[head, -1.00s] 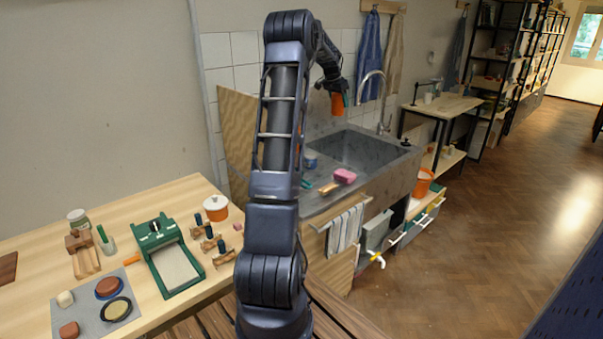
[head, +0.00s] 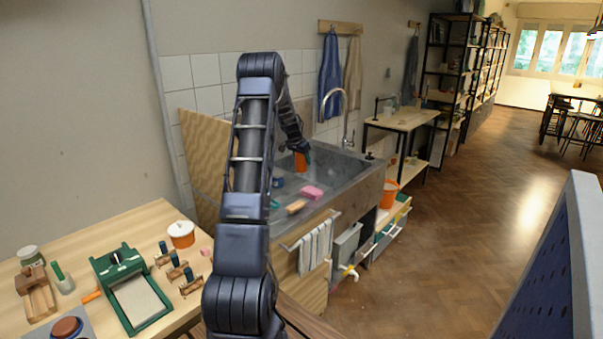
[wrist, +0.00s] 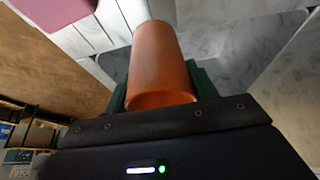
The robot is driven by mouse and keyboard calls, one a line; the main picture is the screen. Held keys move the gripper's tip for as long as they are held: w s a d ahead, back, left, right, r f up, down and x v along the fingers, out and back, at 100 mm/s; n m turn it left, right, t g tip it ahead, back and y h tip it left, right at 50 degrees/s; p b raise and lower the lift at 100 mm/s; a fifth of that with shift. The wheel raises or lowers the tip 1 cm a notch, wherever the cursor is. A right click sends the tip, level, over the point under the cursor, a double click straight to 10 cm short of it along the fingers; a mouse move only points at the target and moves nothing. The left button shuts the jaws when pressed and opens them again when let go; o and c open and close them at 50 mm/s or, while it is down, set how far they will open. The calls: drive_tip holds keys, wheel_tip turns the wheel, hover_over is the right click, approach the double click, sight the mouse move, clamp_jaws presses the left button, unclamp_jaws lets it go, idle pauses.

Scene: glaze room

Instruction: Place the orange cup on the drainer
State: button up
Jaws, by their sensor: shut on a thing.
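The orange cup (head: 300,162) is in my gripper (head: 304,154), which reaches down at the grey sink (head: 352,176) in the head view. In the wrist view the cup (wrist: 160,58) stands out between the green fingers of my gripper (wrist: 161,92), which is shut on it. Marbled grey surfaces lie behind it. The cup's lower part and any contact with the sink cannot be made out. I cannot pick out a separate drainer rack; the flat grey counter (head: 290,193) left of the basin is partly hidden by my arm.
A pink sponge (head: 312,192), a wooden-backed brush (head: 296,207) and a blue jar (head: 278,182) lie on that counter. A tall curved tap (head: 346,105) stands behind the basin. A wooden board (head: 205,150) leans on the wall. The worktable (head: 95,232) at left is crowded.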

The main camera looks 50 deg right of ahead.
sight(297, 156)
drive_tip(key=shift+f, duration=3.45)
drive_tip(key=o, duration=1)
drive_tip(key=shift+f, duration=0.1)
drive_tip(key=shift+v, duration=6.15)
